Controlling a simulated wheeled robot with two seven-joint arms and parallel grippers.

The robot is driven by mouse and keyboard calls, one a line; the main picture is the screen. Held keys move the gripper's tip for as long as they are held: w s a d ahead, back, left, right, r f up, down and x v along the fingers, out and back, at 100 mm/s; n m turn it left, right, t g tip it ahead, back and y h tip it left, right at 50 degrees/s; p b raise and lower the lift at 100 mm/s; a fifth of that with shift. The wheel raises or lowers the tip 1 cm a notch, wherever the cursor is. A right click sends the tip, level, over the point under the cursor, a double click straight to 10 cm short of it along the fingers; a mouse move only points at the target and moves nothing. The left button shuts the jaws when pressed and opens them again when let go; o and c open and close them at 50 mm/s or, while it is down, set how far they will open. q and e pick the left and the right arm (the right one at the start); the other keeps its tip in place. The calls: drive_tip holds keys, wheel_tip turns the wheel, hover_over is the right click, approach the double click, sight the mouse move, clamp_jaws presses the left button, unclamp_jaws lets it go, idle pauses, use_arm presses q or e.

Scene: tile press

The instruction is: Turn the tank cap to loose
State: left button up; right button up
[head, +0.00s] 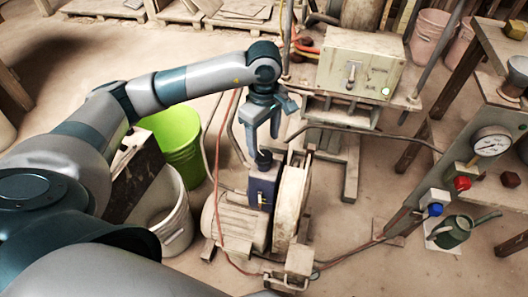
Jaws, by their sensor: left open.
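The dark round tank cap (264,157) sits on top of a small dark blue tank (259,187) that stands on the machine in the middle of the head view. A small yellow mark shows on the tank's front face. My left gripper (262,143) points down directly above the cap, with its fingers open. One finger comes down close to the cap's left side; I cannot tell whether it touches. My right gripper is not in view.
A motor (237,222) and a wheel-like housing (291,205) flank the tank. A beige control box (360,62) stands behind on the right. A green bucket (178,140) and a white bucket (172,225) stand left. A pressure gauge (492,142) is at right.

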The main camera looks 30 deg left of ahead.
sight(264, 156)
use_arm(q)
drive_tip(key=shift+f, duration=2.95)
drive_tip(key=shift+c, duration=0.7)
drive_tip(key=c, duration=0.9)
